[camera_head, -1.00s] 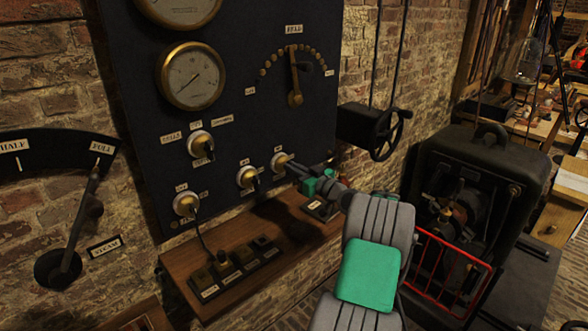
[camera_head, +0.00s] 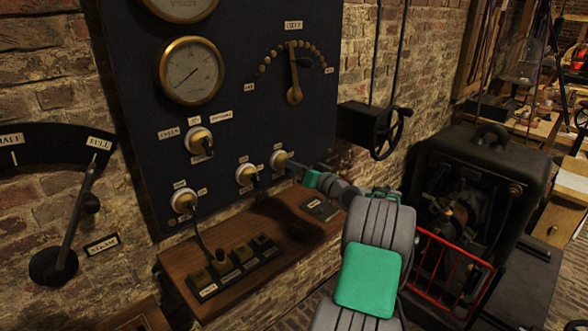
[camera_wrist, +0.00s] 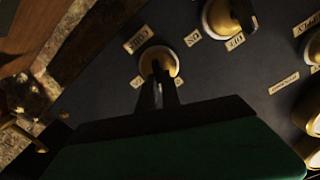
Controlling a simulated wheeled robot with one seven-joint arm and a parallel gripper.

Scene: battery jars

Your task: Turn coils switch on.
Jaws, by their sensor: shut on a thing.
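The dark switch panel (camera_head: 225,120) carries several round switches with brass-and-white bases and dark levers. My gripper (camera_head: 291,164) is at the lower right switch (camera_head: 278,159), its fingers shut on that switch's lever. In the wrist view, the fingers (camera_wrist: 158,86) meet at the switch's pale round base (camera_wrist: 160,60), with small labels around it, one reading roughly like "COILS" (camera_wrist: 139,39). The fingers hide most of the lever, so its exact setting cannot be told. A neighbouring switch (camera_head: 246,174) stands just to the left, apart from my gripper.
A wooden shelf (camera_head: 225,290) with a row of small keys sits below the panel. A black box with a handwheel (camera_head: 385,133) is on the wall to the right. A dark machine with a red guard (camera_head: 450,272) stands right of my arm.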

